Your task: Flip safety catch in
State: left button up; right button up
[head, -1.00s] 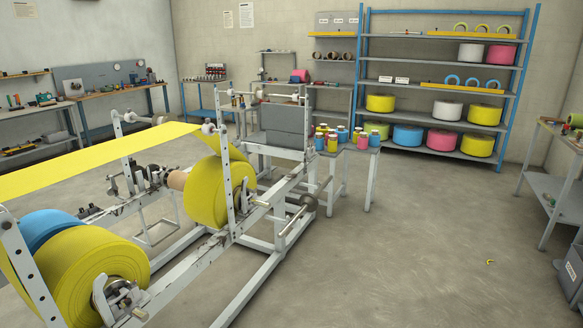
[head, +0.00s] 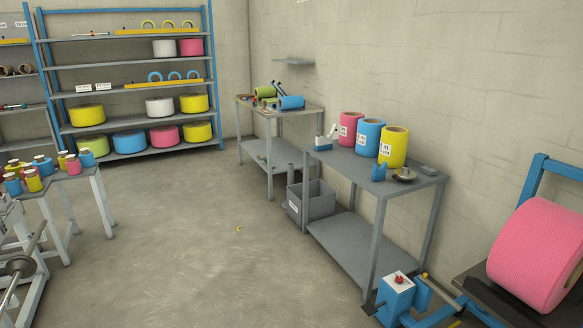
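I cannot make out a safety catch in the head view. Part of the light grey machine frame (head: 32,288) shows at the left edge, with a round metal hub (head: 20,265) and a shaft on it. Neither of my grippers is in view.
A grey table (head: 340,165) on the right holds pink, blue and yellow rolls; a grey bin (head: 312,208) stands beside it. A large pink roll (head: 540,250) and a blue device with a red knob (head: 397,296) are at the lower right.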

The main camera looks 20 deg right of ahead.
aim_at(423, 278)
jog(key=z, duration=0.45)
jog(key=i+z, duration=0.1)
jog(key=z, duration=0.75)
jog(key=i+j+z, duration=0.1)
jog(key=z, duration=0.35)
jog(key=i+j, duration=0.25)
jog(key=i+j+z, duration=0.1)
jog(key=i+j, duration=0.2)
jog(key=i+j+z, duration=0.1)
jog(key=i+j, duration=0.15)
jog(key=j, duration=0.25)
jog(key=i+j, duration=0.25)
jog(key=i+j+z, duration=0.1)
jog(key=i+j, duration=0.15)
jog(key=j, duration=0.25)
jog(key=i+j, duration=0.2)
jog(key=j, duration=0.15)
jog(key=i+j+z, duration=0.1)
jog(key=i+j, duration=0.15)
jog(key=j, duration=0.15)
jog(key=i+j+z, duration=0.1)
jog(key=j, duration=0.3)
jog(key=i, duration=0.1)
